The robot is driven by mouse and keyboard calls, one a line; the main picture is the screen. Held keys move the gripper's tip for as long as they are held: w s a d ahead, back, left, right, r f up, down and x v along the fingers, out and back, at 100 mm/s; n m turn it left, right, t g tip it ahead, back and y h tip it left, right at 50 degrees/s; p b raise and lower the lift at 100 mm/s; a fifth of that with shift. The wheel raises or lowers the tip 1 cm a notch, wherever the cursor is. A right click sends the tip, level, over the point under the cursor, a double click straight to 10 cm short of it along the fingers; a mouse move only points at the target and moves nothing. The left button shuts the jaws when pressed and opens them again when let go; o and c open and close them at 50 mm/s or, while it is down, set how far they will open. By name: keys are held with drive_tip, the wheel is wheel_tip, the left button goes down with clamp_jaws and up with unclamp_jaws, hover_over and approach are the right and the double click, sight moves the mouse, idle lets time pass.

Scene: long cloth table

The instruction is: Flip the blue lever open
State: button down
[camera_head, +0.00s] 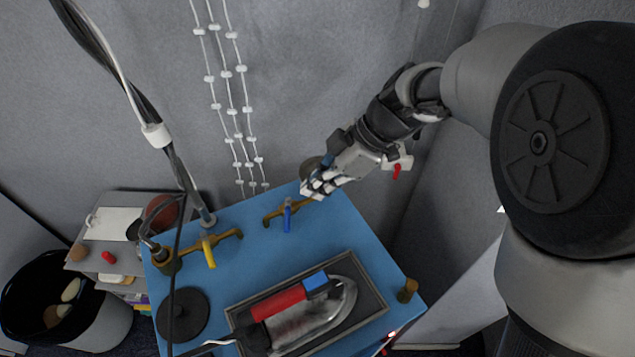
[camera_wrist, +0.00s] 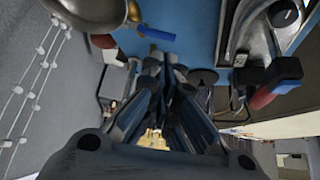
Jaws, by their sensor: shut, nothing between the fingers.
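The blue lever (camera_head: 287,218) hangs from a brass fitting (camera_head: 270,218) at the back of the blue table top, pointing toward the table's front. In the wrist view the blue lever (camera_wrist: 157,33) lies just beyond my fingertips, near the top. My gripper (camera_head: 310,190) is at the back edge of the table, a little right of and above the lever in the picture. My fingers also show in the wrist view (camera_wrist: 166,66), close together with nothing between them. I see a gap between the fingertips and the lever in the wrist view.
A yellow lever (camera_head: 208,252) on another brass fitting stands to the left. A tray (camera_head: 372,290) with a clear-bodied appliance and a black disc (camera_head: 182,315) occupy the table front. A dark hose rises at left. A red lever (camera_head: 397,171) is right of my gripper.

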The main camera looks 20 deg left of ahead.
sight(287, 221)
drive_tip(key=x, duration=1)
drive_tip(key=shift+f, duration=0.25)
drive_tip(key=shift+s+a+f+m+t+b, duration=0.15)
drive_tip(key=shift+a+m+t+b, duration=0.25)
drive_tip(key=shift+b, duration=0.7)
drive_tip(key=shift+s+a+r+m+t+b, duration=0.15)
drive_tip(key=shift+m+b, duration=0.35)
drive_tip(key=shift+b, duration=0.55)
drive_tip(key=a+m+t+b, duration=0.2)
drive_tip(key=m+b, duration=0.1)
drive_tip(key=a+m+t+b, duration=0.2)
drive_tip(key=a+m+b, duration=0.1)
drive_tip(key=m, duration=0.1)
drive_tip(key=shift+w+a, duration=0.2)
drive_tip(key=shift+a, duration=0.05)
drive_tip(key=shift+w+d+b, duration=0.45)
drive_tip(key=shift+d+b, duration=0.25)
drive_tip(key=shift+b, duration=0.1)
